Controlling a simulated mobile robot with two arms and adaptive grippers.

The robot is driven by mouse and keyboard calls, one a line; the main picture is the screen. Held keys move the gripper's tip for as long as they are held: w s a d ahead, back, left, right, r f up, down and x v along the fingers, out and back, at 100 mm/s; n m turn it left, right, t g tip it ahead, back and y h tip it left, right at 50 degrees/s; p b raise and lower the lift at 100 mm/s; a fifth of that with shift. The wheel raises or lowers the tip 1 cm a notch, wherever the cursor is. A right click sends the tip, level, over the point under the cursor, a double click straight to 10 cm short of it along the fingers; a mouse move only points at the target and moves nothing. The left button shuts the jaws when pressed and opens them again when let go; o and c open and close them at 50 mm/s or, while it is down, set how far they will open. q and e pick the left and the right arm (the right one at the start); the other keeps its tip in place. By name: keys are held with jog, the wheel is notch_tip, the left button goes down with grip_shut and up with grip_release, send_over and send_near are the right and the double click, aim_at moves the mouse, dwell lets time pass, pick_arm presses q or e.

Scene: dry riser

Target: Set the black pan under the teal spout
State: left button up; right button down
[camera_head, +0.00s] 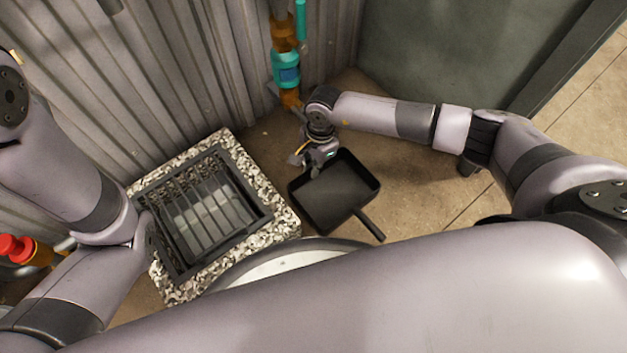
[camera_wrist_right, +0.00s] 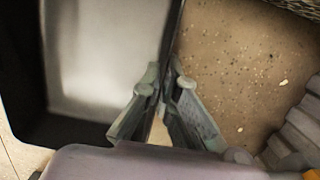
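The black pan (camera_head: 336,194) is a rectangular, shallow pan with its handle toward the lower right, over the floor right of the grate. My right gripper (camera_head: 306,160) is at the pan's upper-left edge. In the right wrist view, my right gripper (camera_wrist_right: 167,88) has its fingers closed on both sides of the pan's wall, with the pan's pale interior (camera_wrist_right: 100,60) to the left. A teal fitting (camera_head: 286,72) on the pipe by the corrugated wall stands above and left of the pan. The spout's outlet is hard to make out. My left gripper is out of view.
A grate (camera_head: 212,212) with a speckled stone rim (camera_head: 282,225) lies left of the pan. Corrugated metal (camera_head: 170,70) lines the back. A red valve cap (camera_head: 12,246) is at far left. Bare floor (camera_head: 425,180) lies right of the pan.

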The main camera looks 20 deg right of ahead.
notch_tip(320, 180, down, 5)
jog(key=b, duration=0.3)
jog(key=shift+r, duration=0.1)
jog(key=c, duration=2.3)
grip_release()
jog(key=o, duration=0.5)
